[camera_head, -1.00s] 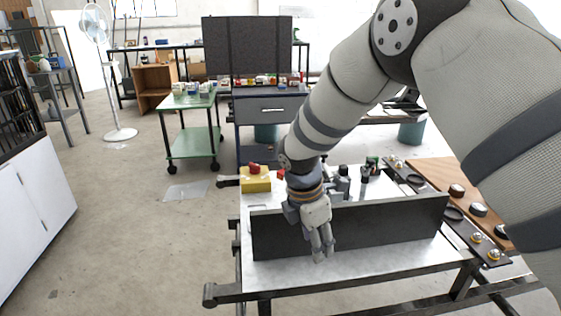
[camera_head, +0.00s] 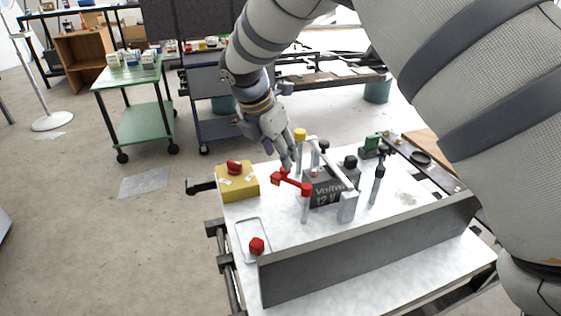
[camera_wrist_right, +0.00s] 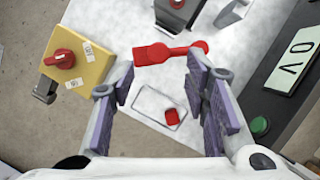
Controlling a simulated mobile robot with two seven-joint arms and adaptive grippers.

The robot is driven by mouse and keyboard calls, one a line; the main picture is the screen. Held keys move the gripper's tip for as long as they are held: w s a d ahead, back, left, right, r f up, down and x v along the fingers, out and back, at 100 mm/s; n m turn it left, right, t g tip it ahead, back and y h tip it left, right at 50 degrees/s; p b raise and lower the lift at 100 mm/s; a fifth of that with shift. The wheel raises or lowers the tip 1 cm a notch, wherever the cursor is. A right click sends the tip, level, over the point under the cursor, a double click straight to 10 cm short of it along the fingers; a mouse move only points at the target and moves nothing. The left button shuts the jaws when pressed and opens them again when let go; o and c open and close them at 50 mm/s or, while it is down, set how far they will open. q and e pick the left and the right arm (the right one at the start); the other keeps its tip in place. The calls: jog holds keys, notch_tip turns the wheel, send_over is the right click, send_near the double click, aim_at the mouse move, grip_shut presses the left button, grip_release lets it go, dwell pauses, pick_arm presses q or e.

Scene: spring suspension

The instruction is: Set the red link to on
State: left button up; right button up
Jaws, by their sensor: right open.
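In the right wrist view the red link (camera_wrist_right: 170,53) lies just beyond the tips of my open right gripper (camera_wrist_right: 160,78). Nothing is between the fingers. My left gripper is not in view.
A yellow box (camera_head: 238,185) with a red knob stands left. A grey battery (camera_head: 322,193) marked 12 V, a grey bracket (camera_head: 347,205) and a black-topped post (camera_head: 377,182) stand right. A grey panel (camera_head: 370,252) runs along the front.

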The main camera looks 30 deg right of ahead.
jog(key=x, duration=0.5)
jog(key=shift+w+d+f, duration=0.1)
jog(key=shift+f, duration=0.05)
jog(key=shift+c, duration=0.2)
grip_shut()
jog(key=shift+w, duration=0.1)
